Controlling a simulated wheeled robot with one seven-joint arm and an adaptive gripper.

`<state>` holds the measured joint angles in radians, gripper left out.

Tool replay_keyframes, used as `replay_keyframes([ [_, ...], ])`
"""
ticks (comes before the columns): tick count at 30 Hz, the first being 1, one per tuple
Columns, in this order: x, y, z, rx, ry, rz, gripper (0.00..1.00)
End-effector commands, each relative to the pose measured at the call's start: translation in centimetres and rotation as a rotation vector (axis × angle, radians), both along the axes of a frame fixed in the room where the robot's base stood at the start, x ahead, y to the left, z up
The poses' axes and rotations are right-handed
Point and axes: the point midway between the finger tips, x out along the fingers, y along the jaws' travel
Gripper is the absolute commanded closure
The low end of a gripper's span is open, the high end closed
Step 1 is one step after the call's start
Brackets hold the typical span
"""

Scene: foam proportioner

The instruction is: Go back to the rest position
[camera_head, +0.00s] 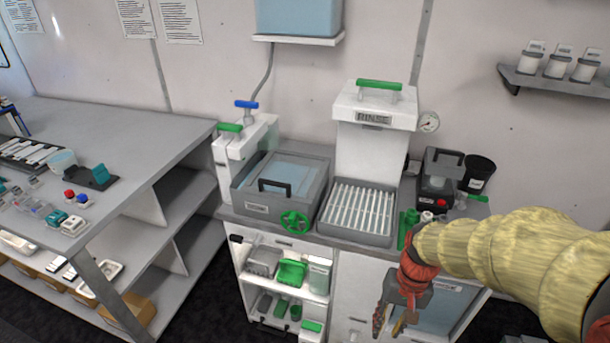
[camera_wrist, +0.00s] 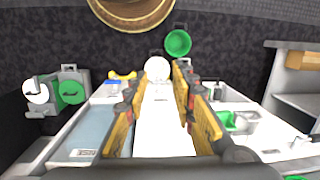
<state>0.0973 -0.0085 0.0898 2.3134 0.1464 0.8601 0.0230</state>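My gripper (camera_head: 392,318) hangs at the lower right in the head view, in front of the white cabinet (camera_head: 350,300) below the counter. In the wrist view my gripper (camera_wrist: 158,82) shows its two yellow-padded fingers apart. Nothing is visibly held between them; a white surface and a round white thing (camera_wrist: 157,68) show in the gap beyond. My arm comes in from the right edge of the head view.
On the counter stand a grey lidded basin (camera_head: 256,208) with a green handwheel (camera_head: 295,222), a RINSE unit (camera_head: 374,118) over a slatted tray (camera_head: 358,211), and a black cup (camera_head: 479,172). A grey bench (camera_head: 120,130) with small parts is at left. Dark floor lies between.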

Motion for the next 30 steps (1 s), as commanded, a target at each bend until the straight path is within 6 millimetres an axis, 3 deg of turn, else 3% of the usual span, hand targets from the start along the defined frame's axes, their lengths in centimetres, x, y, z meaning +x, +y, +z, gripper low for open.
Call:
replay_keyframes([
  [1, -0.7, -0.1, 1.9, -0.016, -0.035, 0.032, 0.74],
  [3, -1.7, -0.3, 4.0, -0.039, -0.077, 0.069, 0.74],
  [12, -5.2, -0.9, 11.8, -0.129, -0.288, 0.159, 0.74],
  [21, -7.1, -0.1, 19.2, -0.161, -0.53, 0.181, 0.74],
  [25, -7.5, 0.1, 21.0, -0.164, -0.585, 0.186, 0.74],
  [30, -7.6, 0.4, 21.6, -0.163, -0.599, 0.192, 0.74],
])
